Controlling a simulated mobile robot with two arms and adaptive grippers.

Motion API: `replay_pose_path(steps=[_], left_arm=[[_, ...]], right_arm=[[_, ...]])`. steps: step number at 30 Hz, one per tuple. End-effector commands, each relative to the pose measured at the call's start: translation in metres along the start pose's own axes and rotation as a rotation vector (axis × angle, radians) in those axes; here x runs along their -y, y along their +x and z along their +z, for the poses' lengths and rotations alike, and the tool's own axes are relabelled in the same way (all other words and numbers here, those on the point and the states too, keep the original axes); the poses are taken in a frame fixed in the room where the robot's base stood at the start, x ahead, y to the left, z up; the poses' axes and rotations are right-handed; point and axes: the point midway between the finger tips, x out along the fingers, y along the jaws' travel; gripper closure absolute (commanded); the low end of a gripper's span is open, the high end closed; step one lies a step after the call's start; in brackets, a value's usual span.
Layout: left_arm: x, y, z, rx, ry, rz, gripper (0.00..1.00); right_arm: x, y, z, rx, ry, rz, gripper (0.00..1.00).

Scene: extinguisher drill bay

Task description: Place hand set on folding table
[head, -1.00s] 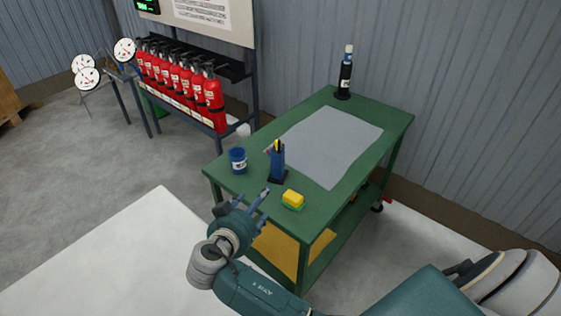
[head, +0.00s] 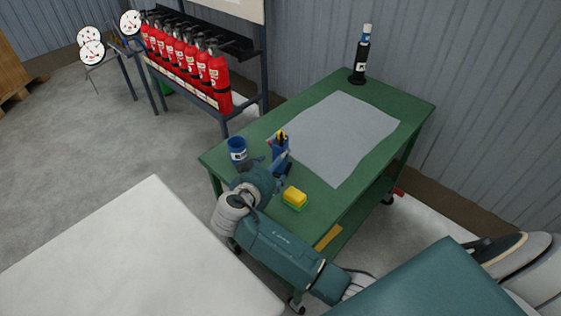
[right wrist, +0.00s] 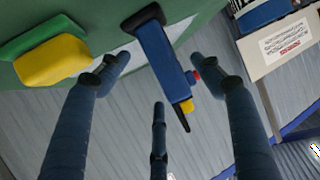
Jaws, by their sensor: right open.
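A blue upright piece with a black base and yellow, red and black parts at its top, which looks like the hand set (head: 280,152), stands on the green wheeled table (head: 335,88). My right gripper (head: 274,166) is close beside it at the table's near left end. In the right wrist view the hand set (right wrist: 163,55) shows between the spread, open fingers of the gripper (right wrist: 160,70). I cannot tell whether any finger touches it. A plain white surface (head: 110,250), possibly the folding table, lies at lower left. My left gripper is not in view.
A blue cup (head: 237,149) and a yellow-and-green sponge (head: 295,197) stand close to the gripper. A grey mat (head: 345,135) and a black bottle (head: 361,58) are farther back. Red extinguishers (head: 190,65) hang on a rack behind. The white surface is clear.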

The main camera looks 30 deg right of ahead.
Motion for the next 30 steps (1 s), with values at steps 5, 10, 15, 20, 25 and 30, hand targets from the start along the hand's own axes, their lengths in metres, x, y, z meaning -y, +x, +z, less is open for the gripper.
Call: replay_pose_path(steps=[5, 10, 15, 20, 25, 30], left_arm=[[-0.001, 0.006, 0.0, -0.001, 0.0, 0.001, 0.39], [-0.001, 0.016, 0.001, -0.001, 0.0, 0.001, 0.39], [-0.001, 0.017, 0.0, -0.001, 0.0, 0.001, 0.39], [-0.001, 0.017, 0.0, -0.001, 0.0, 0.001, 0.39], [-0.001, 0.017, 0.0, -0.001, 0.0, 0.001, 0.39], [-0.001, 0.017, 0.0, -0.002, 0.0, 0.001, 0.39]], right_arm=[[-0.001, 0.021, -0.001, -0.003, -0.001, 0.002, 0.34], [-0.001, 0.045, -0.001, -0.002, 0.0, 0.001, 0.34], [-0.001, 0.053, -0.002, 0.0, 0.0, 0.0, 0.34], [-0.001, 0.053, -0.002, 0.001, 0.0, -0.001, 0.34], [-0.001, 0.053, -0.002, 0.001, 0.0, -0.001, 0.66], [-0.001, 0.053, -0.002, 0.002, 0.0, -0.001, 0.99]])
